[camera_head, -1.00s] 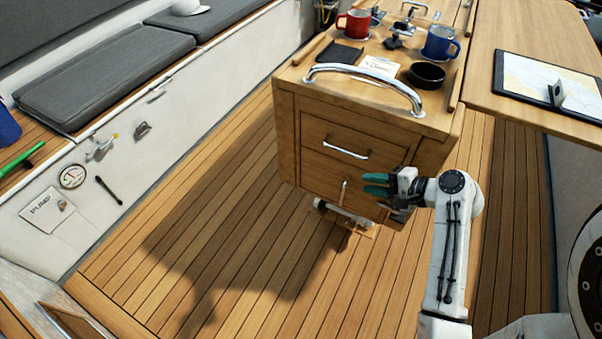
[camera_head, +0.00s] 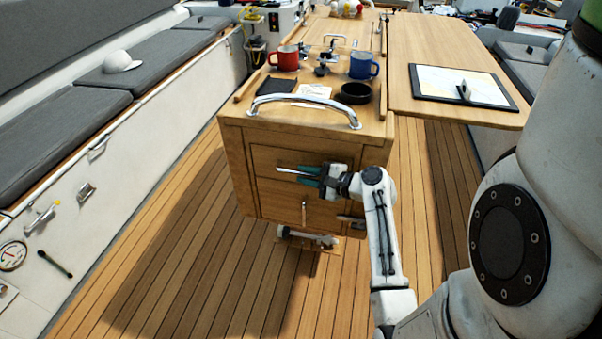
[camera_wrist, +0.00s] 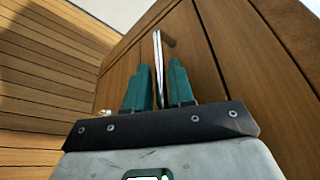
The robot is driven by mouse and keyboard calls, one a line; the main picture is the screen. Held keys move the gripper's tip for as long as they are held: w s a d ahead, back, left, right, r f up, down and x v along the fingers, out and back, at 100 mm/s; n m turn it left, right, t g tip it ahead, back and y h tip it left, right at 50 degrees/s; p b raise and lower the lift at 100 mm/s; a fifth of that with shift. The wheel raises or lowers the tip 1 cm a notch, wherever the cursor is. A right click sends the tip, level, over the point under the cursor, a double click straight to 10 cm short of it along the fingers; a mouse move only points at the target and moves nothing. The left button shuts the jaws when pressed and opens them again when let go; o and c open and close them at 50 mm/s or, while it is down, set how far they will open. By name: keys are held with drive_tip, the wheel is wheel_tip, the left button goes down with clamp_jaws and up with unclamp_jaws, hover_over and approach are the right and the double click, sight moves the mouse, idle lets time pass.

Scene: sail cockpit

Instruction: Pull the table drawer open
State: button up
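The wooden table (camera_head: 236,135) has a drawer (camera_head: 265,156) in its upper front, which looks flush with the cabinet. Its slim metal handle (camera_head: 287,171) runs across the drawer front. My gripper (camera_head: 304,175) is at the handle, with green fingers reaching in from the right. In the wrist view, the handle (camera_wrist: 158,55) stands between the two fingers of my gripper (camera_wrist: 160,80). A narrow gap shows on each side of it, so the fingers are open around it. The right part of the handle is hidden by my gripper in the head view.
A curved grab rail (camera_head: 303,98) spans the front of the tabletop. A red mug (camera_head: 287,59), a blue mug (camera_head: 361,66) and a black bowl (camera_head: 355,93) stand on top. The deck (camera_head: 170,240) left of the table is clear. A bench (camera_head: 75,123) lines the left side.

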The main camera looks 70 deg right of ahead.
drive_tip(key=shift+x, duration=1)
clamp_jaws()
